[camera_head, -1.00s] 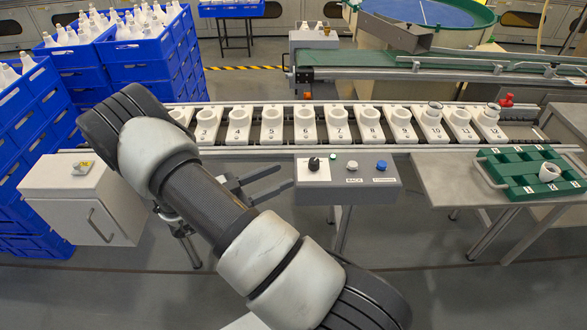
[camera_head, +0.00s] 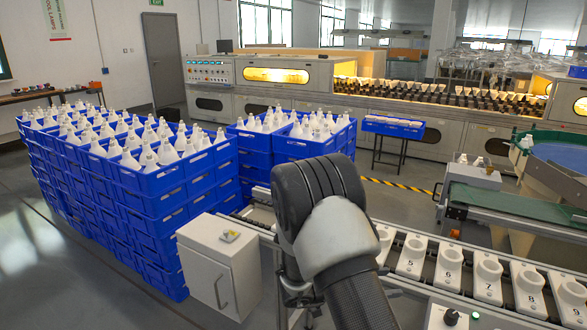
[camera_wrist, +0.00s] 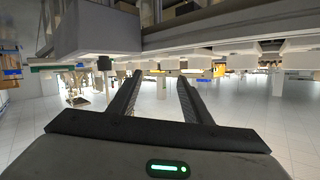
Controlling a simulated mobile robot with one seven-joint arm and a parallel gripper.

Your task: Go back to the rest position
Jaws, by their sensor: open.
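My gripper shows in the wrist view (camera_wrist: 158,92). Its two dark fingers stand apart with nothing between them. Beyond them are the open floor and the underside of the conveyor line. In the head view my arm reaches up from the bottom edge, in front of the conveyor, and its elbow hides part of the line and of the blue crates. The gripper itself is hidden or out of frame in the head view.
A conveyor with numbered white holders (camera_head: 487,278) runs along the right. A grey cabinet (camera_head: 213,262) stands left of my arm. Stacked blue crates (camera_head: 180,178) of white bulbs fill the left. A control box (camera_head: 446,318) sits at the bottom edge. Grey floor at far left is clear.

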